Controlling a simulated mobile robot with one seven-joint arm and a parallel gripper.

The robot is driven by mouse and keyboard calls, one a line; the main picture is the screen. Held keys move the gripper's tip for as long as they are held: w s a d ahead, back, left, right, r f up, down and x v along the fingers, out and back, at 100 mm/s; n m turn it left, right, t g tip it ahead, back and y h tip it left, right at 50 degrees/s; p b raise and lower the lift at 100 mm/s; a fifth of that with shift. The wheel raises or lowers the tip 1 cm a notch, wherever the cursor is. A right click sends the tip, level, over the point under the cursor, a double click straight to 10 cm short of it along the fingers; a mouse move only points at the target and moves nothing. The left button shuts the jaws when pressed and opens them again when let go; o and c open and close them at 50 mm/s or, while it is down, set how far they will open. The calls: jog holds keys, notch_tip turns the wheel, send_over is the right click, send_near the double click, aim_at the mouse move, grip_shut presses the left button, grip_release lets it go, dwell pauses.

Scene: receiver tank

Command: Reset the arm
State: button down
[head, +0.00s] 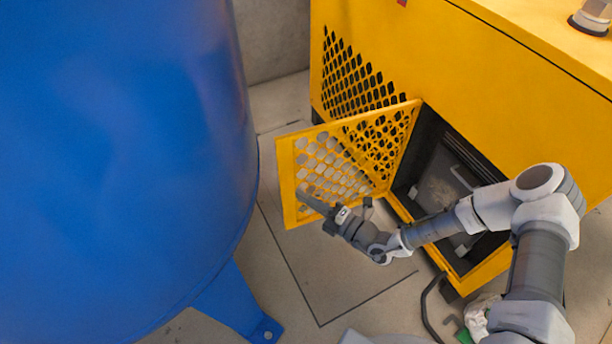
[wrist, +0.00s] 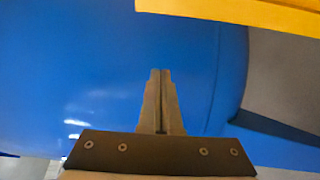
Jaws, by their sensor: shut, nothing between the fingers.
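My arm reaches in from the lower right in the head view. My gripper (head: 305,197) is in front of the lower part of the open yellow mesh door (head: 291,160), pointing left toward the blue tank (head: 110,150). In the wrist view my gripper (wrist: 160,75) has its two fingers together with nothing between them. The blue tank (wrist: 70,60) fills most of the wrist view behind the fingers. A yellow edge (wrist: 250,12) crosses the top right there. I cannot tell whether the gripper touches the door.
The yellow cabinet (head: 480,110) stands at the right, with a dark open compartment (head: 440,180) behind my forearm. The tank's blue foot (head: 235,300) rests on the tiled floor (head: 330,280). A dark hose (head: 427,310) and a green item (head: 463,333) lie near my arm's base.

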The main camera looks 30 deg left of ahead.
jog(key=shift+s+d, duration=0.1)
jog(key=shift+d, duration=0.05)
jog(key=s+d+r+m+t+h, duration=0.3)
jog(key=d+r+m+h, duration=0.6)
jog(key=d+r+m, duration=1)
jog(key=s+d+r+m+t+h, duration=0.1)
jog(key=s+d+r+m+h, duration=0.6)
jog(key=d+r+m, duration=1.1)
notch_tip(320, 180, up, 14)
jog(key=w+d+n+h+p, duration=0.1)
jog(key=d+n+h+p, duration=0.1)
jog(key=p, duration=1.3)
jog(key=shift+w+d+p, duration=0.3)
jog(key=shift+w+p, duration=0.05)
jog(key=shift+p, duration=0.05)
